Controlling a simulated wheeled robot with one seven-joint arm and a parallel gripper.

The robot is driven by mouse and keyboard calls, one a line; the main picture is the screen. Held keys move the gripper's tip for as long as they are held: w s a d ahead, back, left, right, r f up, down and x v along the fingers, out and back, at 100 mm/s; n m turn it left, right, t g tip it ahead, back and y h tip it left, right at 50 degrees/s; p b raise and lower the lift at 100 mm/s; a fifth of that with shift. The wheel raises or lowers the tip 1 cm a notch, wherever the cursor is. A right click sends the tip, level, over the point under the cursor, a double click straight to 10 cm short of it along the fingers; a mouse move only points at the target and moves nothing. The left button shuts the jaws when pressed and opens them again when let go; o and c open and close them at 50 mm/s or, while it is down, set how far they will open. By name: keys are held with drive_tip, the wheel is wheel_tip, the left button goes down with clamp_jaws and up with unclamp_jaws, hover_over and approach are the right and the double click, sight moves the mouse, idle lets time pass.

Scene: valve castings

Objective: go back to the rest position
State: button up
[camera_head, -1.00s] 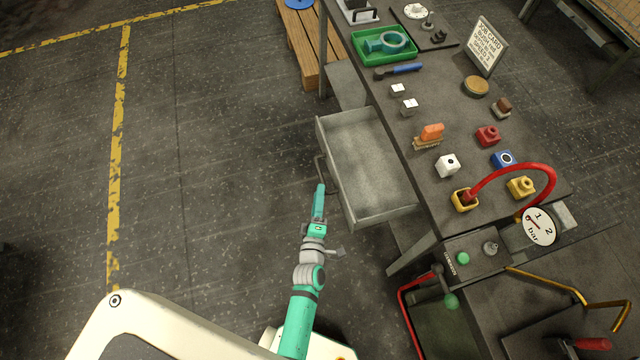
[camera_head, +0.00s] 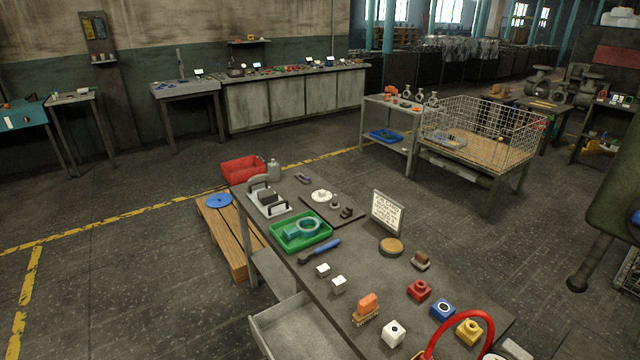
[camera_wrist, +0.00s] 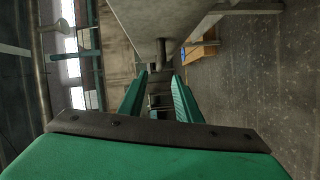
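My gripper (camera_wrist: 160,80) shows only in the wrist view. Its two green fingers stand apart with a gap between them, and I see nothing held. A grey surface (camera_wrist: 165,18) with a short post (camera_wrist: 161,54) lies beyond the fingertips; it looks like the drawer front and its handle, and the post appears clear of the fingers. In the head view the bench drawer (camera_head: 290,325) stands pulled out and looks empty in the part that shows. My arm is out of the head view.
The workbench (camera_head: 330,262) holds a green tray (camera_head: 300,245) with a teal part, a job card (camera_head: 387,212), a blue-handled tool (camera_head: 320,251), several coloured blocks and a red hose (camera_head: 470,318). A wooden pallet (camera_head: 228,240) stands beside it. Floor at left is open.

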drive_tip(key=s+d+r+m+h, duration=0.1)
drive_tip(key=s+d+r+m, duration=0.4)
drive_tip(key=s, duration=0.3)
drive_tip(key=s+d+r+m+h, duration=0.2)
drive_tip(key=s+d+r+m, duration=0.3)
drive_tip(key=s+r+m, duration=0.2)
drive_tip(key=s+d+r+m+g+h, duration=0.1)
drive_tip(key=s+d+r+m, duration=0.4)
drive_tip(key=s, duration=0.4)
drive_tip(key=shift+s+d+r+m+h, duration=0.25)
drive_tip(key=shift+s+r+m+h, duration=0.05)
drive_tip(key=shift+r+m, duration=0.45)
drive_tip(key=shift+w+f, duration=0.1)
drive_tip(key=shift+w, duration=0.05)
